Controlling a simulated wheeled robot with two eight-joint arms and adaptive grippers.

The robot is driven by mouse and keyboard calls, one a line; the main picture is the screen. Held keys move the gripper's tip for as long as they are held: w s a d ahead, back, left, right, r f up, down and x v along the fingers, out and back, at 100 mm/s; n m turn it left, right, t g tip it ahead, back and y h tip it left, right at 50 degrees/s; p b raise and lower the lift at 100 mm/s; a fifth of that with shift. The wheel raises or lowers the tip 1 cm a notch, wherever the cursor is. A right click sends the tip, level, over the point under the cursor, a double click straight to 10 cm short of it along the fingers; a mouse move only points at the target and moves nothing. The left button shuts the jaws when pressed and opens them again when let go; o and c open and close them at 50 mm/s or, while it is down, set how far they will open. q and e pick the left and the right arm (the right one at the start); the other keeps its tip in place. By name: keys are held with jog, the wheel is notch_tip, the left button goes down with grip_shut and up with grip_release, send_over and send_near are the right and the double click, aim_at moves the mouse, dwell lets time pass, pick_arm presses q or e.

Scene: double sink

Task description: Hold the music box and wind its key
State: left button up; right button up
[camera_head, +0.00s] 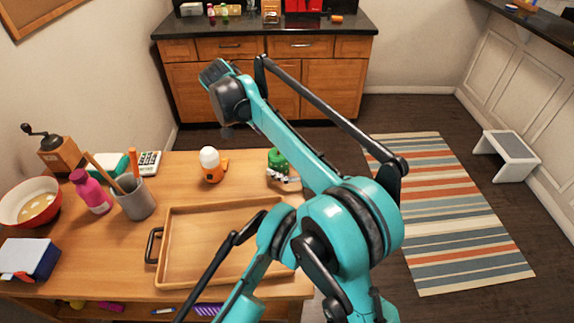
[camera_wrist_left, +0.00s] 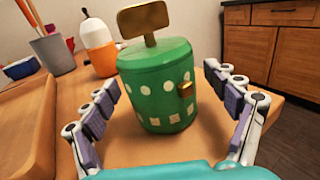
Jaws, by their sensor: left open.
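The green music box (camera_wrist_left: 158,92) is a cylinder with white dots and a row of white squares. It stands upright on the wooden table. A gold winding key (camera_wrist_left: 143,20) sticks up from its lid, and a small gold knob (camera_wrist_left: 185,89) is on its side. In the head view the music box (camera_head: 278,160) is near the table's far right, its base partly hidden by my left gripper (camera_head: 284,180). In the left wrist view my left gripper's fingers are spread, one on each side of the box, with gaps between. My right gripper is not in view.
An orange-and-white bottle-like object (camera_head: 211,165) stands left of the box. A wooden tray (camera_head: 164,240) lies in front. A grey cup (camera_head: 138,203), pink bottle (camera_head: 94,195), red bowl (camera_head: 53,190) and grinder (camera_head: 60,152) crowd the left. My teal arm hides part of the table's right side.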

pick_arm(q)
jog(key=c, duration=1.4)
jog(key=o, duration=0.4)
jog(key=c, duration=0.3)
jog(key=shift+c, duration=0.2)
